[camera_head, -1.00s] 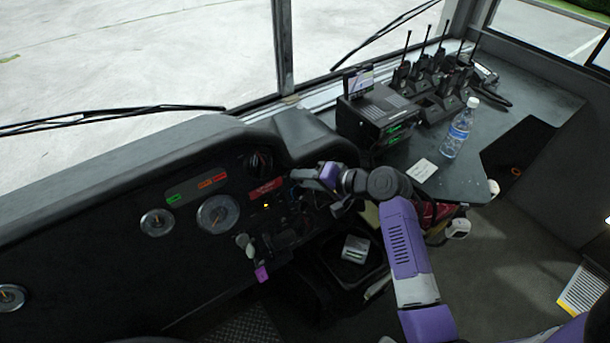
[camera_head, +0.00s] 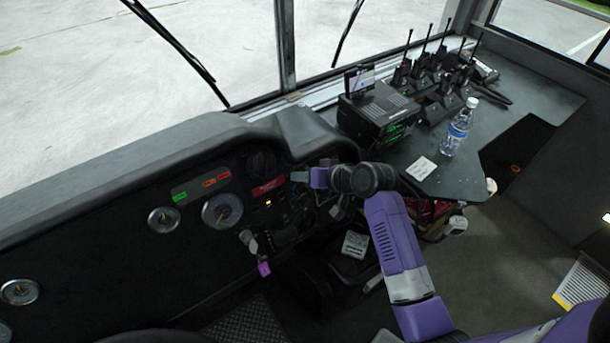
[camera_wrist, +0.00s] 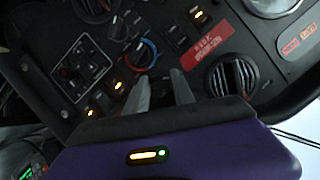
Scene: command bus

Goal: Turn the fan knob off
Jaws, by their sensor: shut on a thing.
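My gripper (camera_head: 298,177) is at the dark dashboard panel (camera_head: 236,253), seen from the side in the head view. In the wrist view its two grey fingers (camera_wrist: 161,75) point at the panel, a little apart, shut on a dark knob between their tips. That knob is mostly hidden in shadow, and its setting cannot be read. A dial with a blue and red ring (camera_wrist: 141,53) lies just beyond the left fingertip. I see no legible label for the fan.
A red label (camera_wrist: 211,38) and a round vent (camera_wrist: 233,78) are right of the fingers. Lit orange switches (camera_wrist: 117,86) are to the left. Keys with a purple tag (camera_head: 264,269) hang below the panel. Radios (camera_head: 440,90) and a bottle (camera_head: 458,128) stand on the side counter.

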